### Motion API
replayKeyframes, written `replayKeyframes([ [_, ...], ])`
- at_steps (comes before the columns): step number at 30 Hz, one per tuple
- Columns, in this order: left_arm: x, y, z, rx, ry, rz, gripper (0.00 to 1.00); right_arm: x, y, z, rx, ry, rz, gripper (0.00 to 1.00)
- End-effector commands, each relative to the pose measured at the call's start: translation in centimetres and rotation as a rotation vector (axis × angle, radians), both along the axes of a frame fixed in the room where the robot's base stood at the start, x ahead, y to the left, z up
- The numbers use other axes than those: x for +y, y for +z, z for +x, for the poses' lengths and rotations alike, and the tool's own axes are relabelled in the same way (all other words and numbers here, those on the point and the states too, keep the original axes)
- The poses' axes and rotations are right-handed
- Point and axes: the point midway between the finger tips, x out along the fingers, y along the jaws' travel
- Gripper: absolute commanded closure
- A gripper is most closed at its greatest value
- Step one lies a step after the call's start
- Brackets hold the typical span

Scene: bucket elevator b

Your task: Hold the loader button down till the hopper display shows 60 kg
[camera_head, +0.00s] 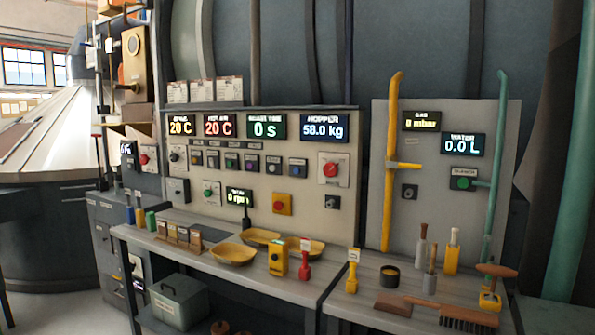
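The hopper display (324,128) is at the upper right of the grey control panel (290,214) and appears to read 58.0 kg. A row of small push buttons in several colours sits below the displays, including a blue one (297,169). The button labels are too small to read, so I cannot tell which is the loader button. Neither of my grippers shows in this view.
A red knob (332,169) is on the panel's right. Yellow bowls (232,254), a yellow device (278,258) and a red-handled tool (305,266) stand on the bench before it. The right panel has a yellow pipe (390,165); a brush (455,311) lies below.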

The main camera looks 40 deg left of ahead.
Motion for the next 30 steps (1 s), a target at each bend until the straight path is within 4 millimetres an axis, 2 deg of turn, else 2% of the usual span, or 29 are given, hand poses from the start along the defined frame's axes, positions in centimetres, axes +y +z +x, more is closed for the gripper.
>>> replayKeyframes([
  [29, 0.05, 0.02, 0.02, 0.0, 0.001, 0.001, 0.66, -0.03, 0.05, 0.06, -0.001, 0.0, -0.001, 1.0],
  [30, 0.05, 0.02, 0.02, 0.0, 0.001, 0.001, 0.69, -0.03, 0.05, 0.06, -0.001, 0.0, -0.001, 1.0],
])
